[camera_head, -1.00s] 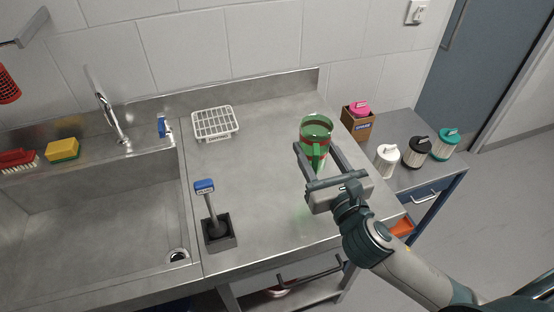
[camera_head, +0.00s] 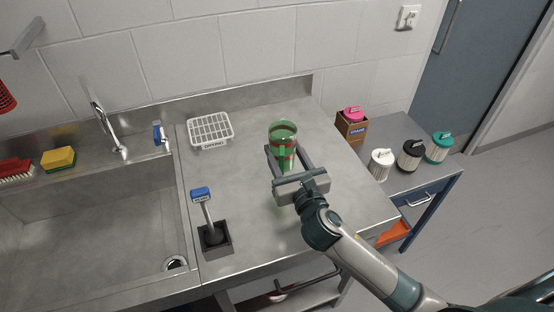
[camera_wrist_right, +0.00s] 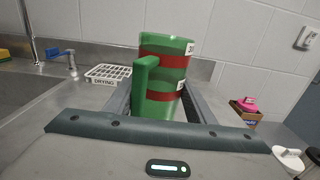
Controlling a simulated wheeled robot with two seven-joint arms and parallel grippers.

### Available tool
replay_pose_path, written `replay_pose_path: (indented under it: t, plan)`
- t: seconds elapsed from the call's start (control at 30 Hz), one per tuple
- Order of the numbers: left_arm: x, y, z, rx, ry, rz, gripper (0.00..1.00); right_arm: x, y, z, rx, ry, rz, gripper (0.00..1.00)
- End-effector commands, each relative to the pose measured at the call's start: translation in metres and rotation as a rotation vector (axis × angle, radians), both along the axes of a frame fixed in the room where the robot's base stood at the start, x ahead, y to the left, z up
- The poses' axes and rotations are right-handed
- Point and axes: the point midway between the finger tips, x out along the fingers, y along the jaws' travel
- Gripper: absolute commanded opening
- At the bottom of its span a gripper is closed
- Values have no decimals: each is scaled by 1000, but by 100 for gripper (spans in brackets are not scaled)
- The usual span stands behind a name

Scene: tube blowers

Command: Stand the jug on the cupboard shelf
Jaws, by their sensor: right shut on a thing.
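The jug (camera_head: 283,131) is green with red bands and a green handle. My right gripper (camera_head: 283,156) is shut on it and holds it upright over the steel worktop. In the right wrist view the jug (camera_wrist_right: 167,75) stands between the two fingers, with its handle towards the palm. I cannot tell how far its base is above the worktop. My left gripper is not in view. A lower shelf (camera_head: 310,296) shows partly below the worktop at the bottom edge; no cupboard can be clearly made out.
A white drying rack (camera_head: 210,131) and a blue-topped tool in a dark holder (camera_head: 215,238) stand on the worktop. The sink (camera_head: 80,235) is at left. A side table holds a cardboard box (camera_head: 351,128) and white (camera_head: 381,164), black (camera_head: 410,155) and teal (camera_head: 438,147) lidded containers.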

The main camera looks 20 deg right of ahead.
Motion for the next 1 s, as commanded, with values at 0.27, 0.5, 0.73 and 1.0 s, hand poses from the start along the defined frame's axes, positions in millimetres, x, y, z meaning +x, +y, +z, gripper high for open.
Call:
replay_pose_path:
  t: [0.27,0.5,0.73,1.0]
  plan:
    - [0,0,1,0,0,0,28,25,10,-15,1,-1,-1,18]
    - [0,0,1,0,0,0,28,25,10,-16,1,-1,0,18]
    - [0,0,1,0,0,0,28,25,11,-27,3,3,-1,18]
    - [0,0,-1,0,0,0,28,25,10,-56,1,1,-2,18]
